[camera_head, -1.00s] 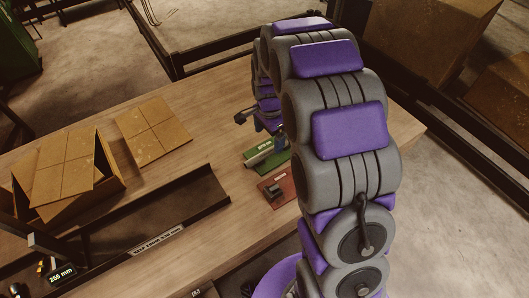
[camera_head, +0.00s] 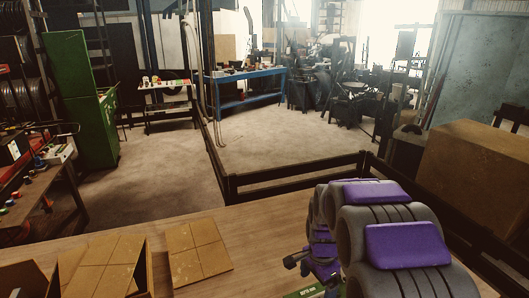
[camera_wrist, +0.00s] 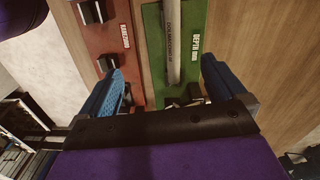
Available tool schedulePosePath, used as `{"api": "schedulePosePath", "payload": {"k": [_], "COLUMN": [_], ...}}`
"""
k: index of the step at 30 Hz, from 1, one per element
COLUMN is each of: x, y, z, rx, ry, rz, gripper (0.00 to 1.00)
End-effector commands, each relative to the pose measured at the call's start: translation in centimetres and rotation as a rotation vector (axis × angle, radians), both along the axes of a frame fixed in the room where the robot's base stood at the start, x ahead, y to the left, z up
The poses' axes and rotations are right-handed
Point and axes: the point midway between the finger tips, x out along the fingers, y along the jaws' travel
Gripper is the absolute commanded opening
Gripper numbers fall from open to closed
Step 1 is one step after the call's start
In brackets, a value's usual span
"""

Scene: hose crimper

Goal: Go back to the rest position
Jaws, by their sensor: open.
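My gripper (camera_wrist: 166,80) is open and empty in the wrist view. Its two blue fingertips stand apart above a green plate (camera_wrist: 153,35) and a red plate (camera_wrist: 120,20). A grey metal bar (camera_wrist: 173,40) lies along the green plate between the fingertips, and I see no contact. Black blocks (camera_wrist: 92,12) sit on the red plate. In the head view my arm reaches over the wooden table (camera_head: 240,225), with my gripper (camera_head: 297,262) partly hidden at its far end. The green plate's edge (camera_head: 305,292) shows below it.
An open cardboard box (camera_head: 145,272) and a flat cardboard piece (camera_head: 197,250) are on the table at left. Dark rails (camera_head: 290,175) run beyond it. A large carton (camera_head: 475,165) stands right. Open floor (camera_head: 270,140) lies behind, before a blue workbench (camera_head: 245,75).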

Motion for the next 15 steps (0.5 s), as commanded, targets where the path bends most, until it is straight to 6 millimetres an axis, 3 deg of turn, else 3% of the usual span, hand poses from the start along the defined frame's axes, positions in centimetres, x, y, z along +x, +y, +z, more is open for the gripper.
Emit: {"api": "schedulePosePath", "payload": {"k": [6,15], "x": [-6.5,-16.4], "y": [0.4,1.0], "z": [4.3,7.9], "rx": [0.007,0.033], "ry": [0.022,0.067], "rz": [0.232,0.572], "gripper": [0.98,0.98]}}
